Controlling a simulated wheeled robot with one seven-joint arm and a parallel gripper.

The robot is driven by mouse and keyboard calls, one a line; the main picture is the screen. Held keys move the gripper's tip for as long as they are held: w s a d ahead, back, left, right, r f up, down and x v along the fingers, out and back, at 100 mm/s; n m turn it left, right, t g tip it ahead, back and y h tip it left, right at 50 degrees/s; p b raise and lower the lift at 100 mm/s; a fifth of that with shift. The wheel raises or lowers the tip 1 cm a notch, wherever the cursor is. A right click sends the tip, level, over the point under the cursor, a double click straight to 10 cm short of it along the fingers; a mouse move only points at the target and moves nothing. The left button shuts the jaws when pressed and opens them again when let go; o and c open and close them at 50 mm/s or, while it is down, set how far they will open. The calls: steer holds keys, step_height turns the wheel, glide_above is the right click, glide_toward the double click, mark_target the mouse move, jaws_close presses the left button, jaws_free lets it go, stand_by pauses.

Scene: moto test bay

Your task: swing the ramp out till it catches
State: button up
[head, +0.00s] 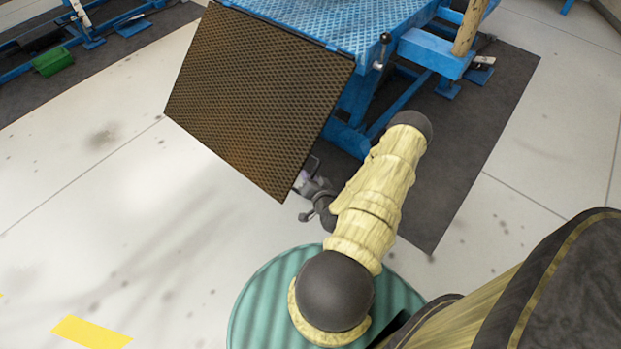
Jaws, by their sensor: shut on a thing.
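The ramp (262,95) is a brown, mesh-patterned panel. It is joined along its upper edge to the end of the blue lift table (330,22) and slopes outward and down from it, its lower edge above the floor. My gripper (303,182) is at the ramp's lower right corner and is shut on the ramp's edge there. The fingertips are small in the picture and partly hidden by the panel. A lever with a dark ball knob (384,40) stands at the table's corner beside the ramp. The catch itself cannot be made out.
A blue step (436,52) with a wooden post (468,28) stands right of the table. A dark mat (470,140) lies under it. A green block (53,61) and blue frame parts are at the upper left. A teal round drum or base top (262,300) is below my arm.

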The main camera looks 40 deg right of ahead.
steer(key=shift+w+r, duration=0.15)
steer(key=shift+w, duration=0.1)
steer(key=shift+w+a, duration=0.1)
steer(key=shift+a, duration=0.15)
steer(key=shift+s+d, duration=0.2)
steer(key=shift+s, duration=0.1)
steer(key=p+v, duration=0.3)
steer(key=v, duration=1.4)
steer(key=shift+s, duration=0.3)
steer(key=shift+o, duration=0.2)
steer(key=shift+w, duration=0.1)
